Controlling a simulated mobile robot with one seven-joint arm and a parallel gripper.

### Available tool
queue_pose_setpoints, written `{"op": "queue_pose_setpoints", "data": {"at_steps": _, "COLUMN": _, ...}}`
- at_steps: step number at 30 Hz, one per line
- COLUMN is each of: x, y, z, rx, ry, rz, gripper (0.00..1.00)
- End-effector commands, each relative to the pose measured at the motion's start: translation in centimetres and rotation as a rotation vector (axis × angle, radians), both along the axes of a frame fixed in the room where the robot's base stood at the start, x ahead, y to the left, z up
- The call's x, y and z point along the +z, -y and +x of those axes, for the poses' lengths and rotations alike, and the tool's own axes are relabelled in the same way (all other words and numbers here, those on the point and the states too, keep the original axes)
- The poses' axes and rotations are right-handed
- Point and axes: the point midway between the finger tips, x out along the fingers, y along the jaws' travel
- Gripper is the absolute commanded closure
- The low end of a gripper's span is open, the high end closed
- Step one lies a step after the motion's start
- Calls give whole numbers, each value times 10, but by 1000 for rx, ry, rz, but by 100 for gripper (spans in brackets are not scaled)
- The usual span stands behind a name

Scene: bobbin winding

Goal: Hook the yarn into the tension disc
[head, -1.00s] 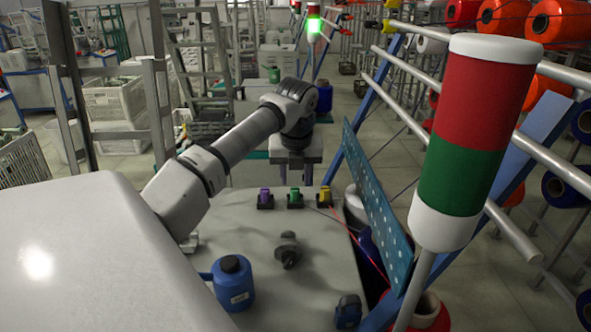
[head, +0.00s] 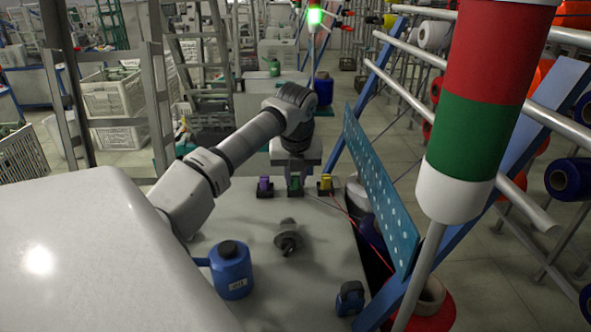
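My arm reaches over the grey tabletop, with my gripper (head: 294,177) at the far end, over or just behind the green-topped piece (head: 295,186). That piece stands in a row between a purple-topped (head: 264,187) and a yellow-topped one (head: 326,185), each on a dark base. The fingers are too small and partly hidden to read. A thin red yarn (head: 348,215) runs from near the yellow piece down along the table's right edge. A grey metal fitting (head: 288,239) stands mid-table; I cannot tell whether it is the tension disc.
A blue container (head: 231,270) stands at the table's left front, and a small dark-blue object (head: 349,299) near the right front corner. A teal perforated panel (head: 380,185) rises along the right edge. A red-green-white signal post (head: 478,120) stands in the right foreground.

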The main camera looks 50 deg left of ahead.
Motion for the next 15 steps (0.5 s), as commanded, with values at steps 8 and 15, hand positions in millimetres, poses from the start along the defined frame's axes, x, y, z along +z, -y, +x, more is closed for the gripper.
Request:
{"op": "queue_pose_setpoints", "data": {"at_steps": 8, "x": 14, "y": 0, "z": 0, "rx": 1, "ry": 1, "rz": 1, "gripper": 98}}
{"op": "queue_pose_setpoints", "data": {"at_steps": 15, "x": 43, "y": 0, "z": 0, "rx": 0, "ry": 0, "rz": 1, "gripper": 98}}
